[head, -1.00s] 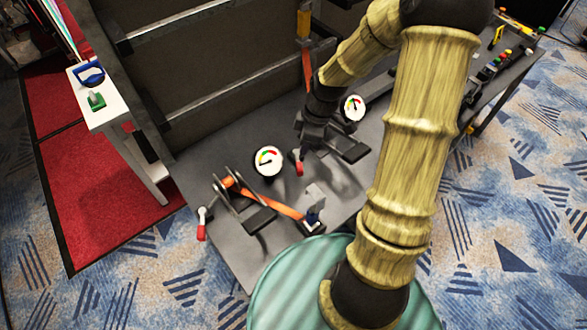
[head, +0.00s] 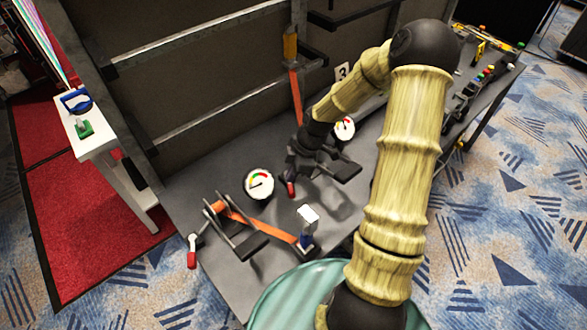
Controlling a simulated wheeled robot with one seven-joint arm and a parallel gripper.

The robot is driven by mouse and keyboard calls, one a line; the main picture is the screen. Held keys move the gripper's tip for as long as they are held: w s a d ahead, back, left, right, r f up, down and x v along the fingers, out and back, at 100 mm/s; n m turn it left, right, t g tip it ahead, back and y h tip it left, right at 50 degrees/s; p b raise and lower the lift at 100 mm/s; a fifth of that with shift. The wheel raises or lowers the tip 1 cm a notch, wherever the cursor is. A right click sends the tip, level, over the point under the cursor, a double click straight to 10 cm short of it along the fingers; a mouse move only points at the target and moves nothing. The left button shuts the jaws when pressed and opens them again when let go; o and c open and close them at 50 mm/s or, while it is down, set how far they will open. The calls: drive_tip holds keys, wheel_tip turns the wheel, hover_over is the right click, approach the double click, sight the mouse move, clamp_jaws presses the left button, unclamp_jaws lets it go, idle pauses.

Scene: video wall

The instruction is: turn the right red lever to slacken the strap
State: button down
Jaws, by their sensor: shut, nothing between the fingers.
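The right red lever (head: 290,188) points down toward the front, at the left side of the right ratchet, just below my gripper. My gripper (head: 297,168) is shut with nothing held, low over the right ratchet. I cannot tell whether it touches the lever. My wrist and gripper hide most of this ratchet; its dark pad (head: 345,170) shows to the right. An orange strap (head: 296,95) runs down from above and passes out of sight behind my wrist.
A left ratchet (head: 235,232) has its own orange strap, gauge (head: 259,182) and red lever (head: 192,258). A dark panel with metal rails rises behind. A white side table (head: 98,137) stands left.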

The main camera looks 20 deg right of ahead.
drive_tip(key=x, duration=0.6)
drive_tip(key=shift+w, duration=0.1)
drive_tip(key=shift+s+d, duration=0.1)
drive_tip(key=shift+s, duration=0.1)
drive_tip(key=shift+n+p, duration=0.3)
drive_tip(key=shift+p, duration=0.05)
